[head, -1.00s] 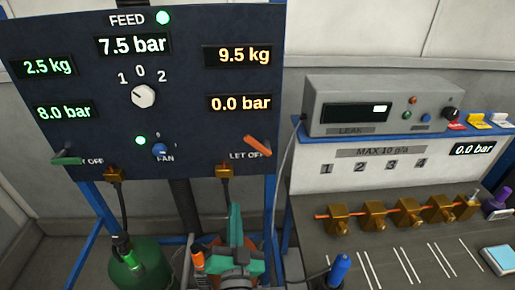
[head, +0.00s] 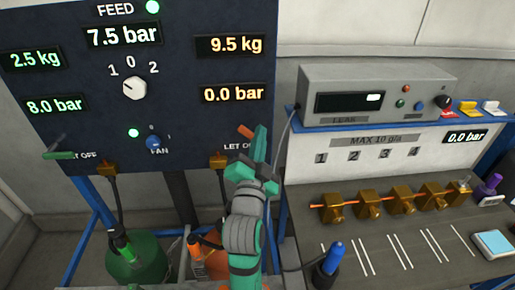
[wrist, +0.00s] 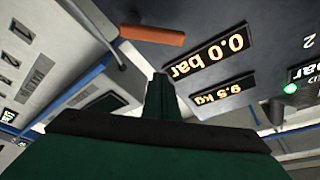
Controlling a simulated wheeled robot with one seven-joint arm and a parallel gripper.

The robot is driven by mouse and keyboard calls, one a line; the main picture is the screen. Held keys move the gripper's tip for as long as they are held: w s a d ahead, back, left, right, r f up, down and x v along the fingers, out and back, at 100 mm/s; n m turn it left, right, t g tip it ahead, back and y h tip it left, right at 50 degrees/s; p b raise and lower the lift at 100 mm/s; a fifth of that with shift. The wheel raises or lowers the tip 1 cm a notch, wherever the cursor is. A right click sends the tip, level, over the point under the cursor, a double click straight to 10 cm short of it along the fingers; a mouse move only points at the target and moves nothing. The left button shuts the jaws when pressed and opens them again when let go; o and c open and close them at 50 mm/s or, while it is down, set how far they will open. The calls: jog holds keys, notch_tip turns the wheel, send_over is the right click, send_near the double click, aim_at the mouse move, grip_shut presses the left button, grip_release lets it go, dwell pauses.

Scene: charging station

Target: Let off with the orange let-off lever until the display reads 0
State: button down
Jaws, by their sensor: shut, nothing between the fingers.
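The orange let-off lever (head: 249,132) is on the lower right of the dark panel and slants down to the right. My gripper covers its lower end in the head view. In the wrist view the lever (wrist: 152,35) shows whole, beyond the fingertips with a visible gap. The display above it (head: 233,94) reads 0.0 bar; it appears upside down in the wrist view (wrist: 217,55). My gripper (head: 262,146) is green, shut and empty, just in front of the panel's lower right corner.
A green let-off lever (head: 65,154) is at the panel's left. The 9.5 kg display (head: 230,45) is above the bar display. A green cylinder (head: 137,262) and an orange one (head: 210,262) stand below. A bench with brass blocks (head: 402,202) and a leak meter (head: 375,92) is at right.

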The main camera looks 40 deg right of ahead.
aim_at(251, 135)
jog(key=shift+w+d+f, duration=0.1)
jog(key=shift+w+f, duration=0.25)
jog(key=shift+w, duration=0.3)
jog(key=shift+w+a+f, duration=0.1)
jog(key=shift+w+f, duration=0.2)
jog(key=shift+w, duration=0.4)
jog(key=shift+w+d+f, duration=0.1)
jog(key=shift+w+f, duration=0.25)
jog(key=shift+w, duration=0.3)
